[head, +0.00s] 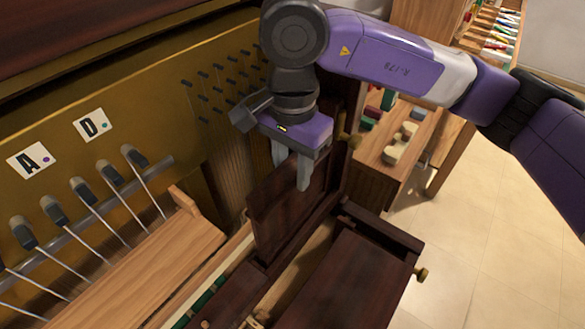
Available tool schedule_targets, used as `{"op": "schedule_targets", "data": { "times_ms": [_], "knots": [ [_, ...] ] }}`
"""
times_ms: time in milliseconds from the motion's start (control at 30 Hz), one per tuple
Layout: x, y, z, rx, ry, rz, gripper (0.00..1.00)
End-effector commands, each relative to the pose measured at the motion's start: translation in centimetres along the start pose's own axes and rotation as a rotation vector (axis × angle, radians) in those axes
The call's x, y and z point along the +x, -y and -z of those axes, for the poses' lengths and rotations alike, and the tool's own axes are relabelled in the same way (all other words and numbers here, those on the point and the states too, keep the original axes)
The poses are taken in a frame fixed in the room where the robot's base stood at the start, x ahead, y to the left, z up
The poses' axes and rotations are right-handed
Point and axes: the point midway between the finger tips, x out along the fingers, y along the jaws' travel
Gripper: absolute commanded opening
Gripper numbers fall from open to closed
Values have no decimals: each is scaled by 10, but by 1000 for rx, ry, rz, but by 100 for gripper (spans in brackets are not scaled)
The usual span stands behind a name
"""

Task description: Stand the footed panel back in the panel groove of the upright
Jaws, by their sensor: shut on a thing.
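The footed panel (287,215) is a dark brown wooden board with a raised frame. It stands roughly upright below my gripper, in the middle of the view. My gripper (292,172) points down and is shut on its upper edge, one finger on each side. The upright piano (220,65) fills the left and back, with a gold plate, strings and hammers. The panel's lower edge is close to a dark rail (262,268). I cannot tell whether its foot sits in a groove; the groove itself is not clearly visible.
A dark wooden board (345,280) with a brass knob (422,274) lies in front at the lower right. A light wooden block (150,270) and hammers (55,209) are at left. A wooden bench (400,155) with small parts stands behind at right. Tiled floor (490,250) is open at right.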

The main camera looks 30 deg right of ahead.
Motion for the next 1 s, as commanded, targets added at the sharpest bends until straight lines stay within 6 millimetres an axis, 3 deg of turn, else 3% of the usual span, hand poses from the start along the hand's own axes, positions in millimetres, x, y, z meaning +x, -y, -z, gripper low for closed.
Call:
{"op": "schedule_targets", "data": {
  "times_ms": [767, 800, 900, 1000],
  "knots": [
    [-1, 0, 0, 0, 0, 1, 0],
    [-1, 0, 0, 0, 0, 1, 36],
    [0, 0, 0, 0, 0, 1, 56],
    [0, 0, 0, 0, 0, 0, 58]
  ]
}}
